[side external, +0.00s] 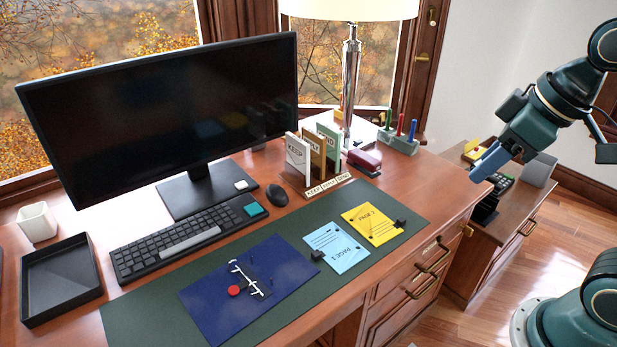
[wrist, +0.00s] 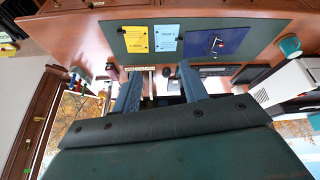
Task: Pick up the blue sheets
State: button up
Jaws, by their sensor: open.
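A light blue sheet (side external: 338,247) with printed text reading PAGE 1 lies flat on the dark green desk mat (side external: 150,305), between a navy folder and a yellow sheet. A small black block sits at its lower left corner. It also shows in the wrist view (wrist: 166,39). Whether it is one sheet or a stack, I cannot tell. My gripper (side external: 488,163) is open and empty, in the air to the right of the sheet and apart from it. Its two fingers also show in the wrist view (wrist: 160,82).
The yellow sheet (side external: 371,224) and navy folder (side external: 215,290) flank the blue sheet. Behind stand a sorter (side external: 315,160) with labelled slots, a stapler (side external: 364,160), a lamp (side external: 350,85), a monitor (side external: 160,115) and a keyboard (side external: 185,238). A black tray (side external: 60,280) is at left.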

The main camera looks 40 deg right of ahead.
jog(key=w+a+f+n+g+y, duration=0.1)
jog(key=w+f+n, duration=0.25)
jog(key=w, duration=0.45)
jog(key=w+a+f+n+g+y, duration=0.1)
jog(key=w+a+f+n+g, duration=0.15)
jog(key=w+n, duration=0.4)
jog(key=w+f+n+y, duration=0.1)
jog(key=w+f+n, duration=0.1)
jog(key=w+f, duration=0.4)
jog(key=w+a+f+n+g+y, duration=0.1)
jog(key=w+f+n, duration=0.2)
jog(key=f, duration=0.7)
jog(key=w, duration=0.2)
jog(key=shift+w+a+f+n, duration=0.2)
jog(key=shift+w+f+n, duration=0.1)
jog(key=shift+w, duration=0.05)
jog(key=shift+g, duration=0.25)
send_near(315, 254)
jog(key=x, duration=0.3)
jog(key=shift+s+d+f, duration=0.1)
jog(key=shift+d+f, duration=0.05)
jog(key=shift+d, duration=0.15)
jog(key=shift+f, duration=0.1)
jog(key=shift+a, duration=0.1)
jog(key=shift+a+x, duration=0.2)
jog(key=shift+x, duration=2.35)
